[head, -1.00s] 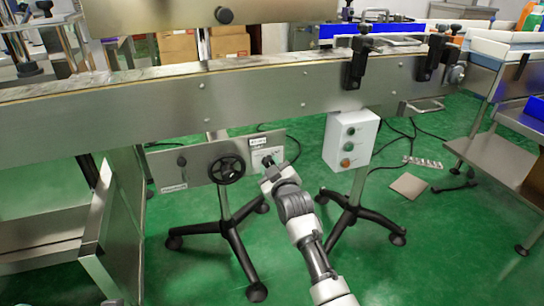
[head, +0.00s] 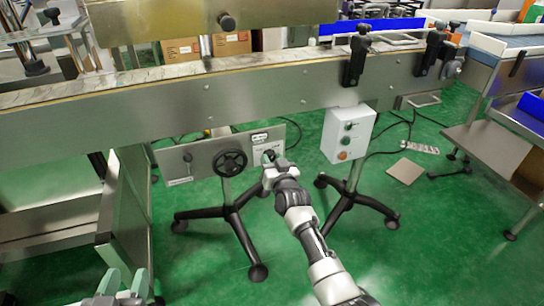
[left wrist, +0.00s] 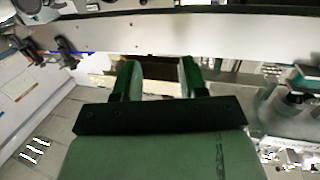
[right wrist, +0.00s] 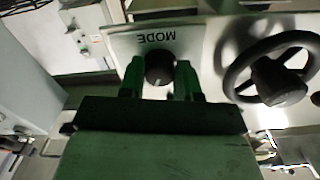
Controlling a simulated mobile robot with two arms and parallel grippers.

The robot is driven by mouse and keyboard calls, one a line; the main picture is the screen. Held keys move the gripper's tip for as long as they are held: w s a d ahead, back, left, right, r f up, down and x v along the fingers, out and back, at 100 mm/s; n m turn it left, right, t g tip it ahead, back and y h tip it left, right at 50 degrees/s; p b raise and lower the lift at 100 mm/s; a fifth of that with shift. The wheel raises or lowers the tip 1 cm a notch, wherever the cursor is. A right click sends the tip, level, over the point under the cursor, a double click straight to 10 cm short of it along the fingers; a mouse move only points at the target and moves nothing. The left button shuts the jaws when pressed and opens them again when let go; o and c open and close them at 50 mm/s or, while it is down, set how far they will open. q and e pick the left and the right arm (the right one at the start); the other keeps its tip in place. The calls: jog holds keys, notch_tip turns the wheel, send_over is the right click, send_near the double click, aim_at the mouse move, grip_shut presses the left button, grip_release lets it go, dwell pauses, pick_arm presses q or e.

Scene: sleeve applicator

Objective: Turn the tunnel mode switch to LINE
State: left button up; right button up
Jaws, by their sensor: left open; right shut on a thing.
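The tunnel mode switch is a round dark knob (right wrist: 158,67) on a pale plate labelled MODE (right wrist: 155,37), upside down in the right wrist view. In the head view its plate (head: 267,137) is at the right end of a grey panel under the conveyor. My right gripper (right wrist: 160,80) has a finger on each side of the knob and is shut on it. In the head view my right gripper (head: 268,163) hides most of the knob, and the knob's setting is unreadable. My left gripper (head: 125,282) is open and empty at the lower left, away from the panel.
A black handwheel (head: 230,163) is just left of the switch. A white button box (head: 348,135) on a stand is to the right. The conveyor side (head: 250,90) runs above the panel. Stand legs (head: 245,235) spread on the green floor below.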

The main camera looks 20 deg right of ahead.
aim_at(271, 159)
jog(key=shift+m+p, duration=0.35)
jog(key=shift+m, duration=0.75)
pick_arm(q)
jog(key=shift+s+a+f+g+y, duration=0.2)
jog(key=shift+s+f+g, duration=0.15)
jog(key=shift+f+g, duration=0.35)
jog(key=shift+s+a+f+g+y, duration=0.15)
jog(key=shift+s+a+f+g, duration=0.15)
jog(key=shift+f+g, duration=0.4)
jog(key=shift+s+a+f+g+y, duration=0.15)
jog(key=shift+s+f+g, duration=0.2)
jog(key=shift+f+g, duration=0.35)
pick_arm(e)
jog(key=shift+m, duration=1)
pick_arm(q)
jog(key=shift+f, duration=0.1)
pick_arm(e)
jog(key=o, duration=0.9)
jog(key=shift+o, duration=0.2)
